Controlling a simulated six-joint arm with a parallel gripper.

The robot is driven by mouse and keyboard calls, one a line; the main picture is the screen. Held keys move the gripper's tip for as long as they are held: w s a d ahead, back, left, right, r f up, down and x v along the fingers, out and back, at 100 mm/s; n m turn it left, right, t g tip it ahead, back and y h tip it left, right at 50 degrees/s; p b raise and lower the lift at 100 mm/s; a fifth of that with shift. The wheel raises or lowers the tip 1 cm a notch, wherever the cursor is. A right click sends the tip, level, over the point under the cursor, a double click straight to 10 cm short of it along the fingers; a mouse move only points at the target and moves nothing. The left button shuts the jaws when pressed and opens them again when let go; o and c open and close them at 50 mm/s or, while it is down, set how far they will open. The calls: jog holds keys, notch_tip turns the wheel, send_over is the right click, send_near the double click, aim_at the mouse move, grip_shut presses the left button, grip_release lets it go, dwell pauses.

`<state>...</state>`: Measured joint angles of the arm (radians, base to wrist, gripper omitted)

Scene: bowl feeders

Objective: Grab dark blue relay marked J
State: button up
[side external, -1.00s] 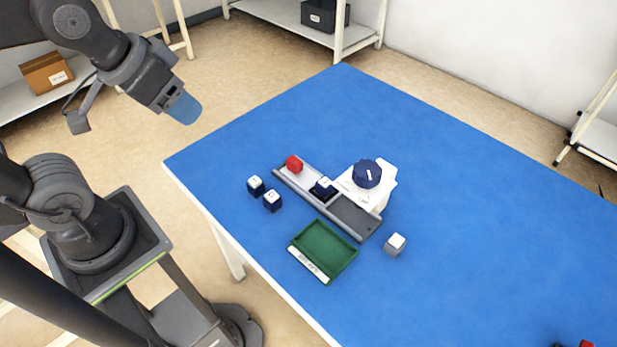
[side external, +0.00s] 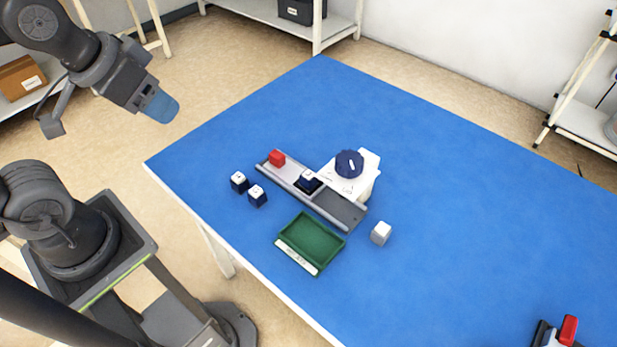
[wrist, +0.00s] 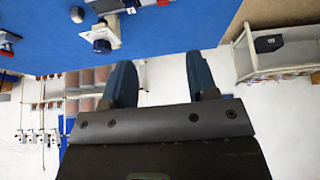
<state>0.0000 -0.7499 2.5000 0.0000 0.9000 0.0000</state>
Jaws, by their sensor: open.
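Several dark blue cubes with white marked tops are in the side view. One dark blue relay (side external: 308,179) sits in the grey feeder track (side external: 333,207). Two more, a left one (side external: 239,181) and a right one (side external: 257,195), stand on the blue table left of the track. The letters on the tops are too small to read, so I cannot tell which is J. My gripper (side external: 162,106) is raised beyond the table's left edge, away from all the relays. In the wrist view its two blue fingers (wrist: 163,82) are apart with nothing between them.
A red cube (side external: 277,158) sits at the track's far end. A white unit with a dark blue knob (side external: 349,164) adjoins the track. A green tray (side external: 312,240) and a grey-white cube (side external: 381,234) lie nearer. A red-handled device (side external: 568,331) is at lower right.

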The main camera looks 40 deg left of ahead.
jog(key=shift+o, duration=1)
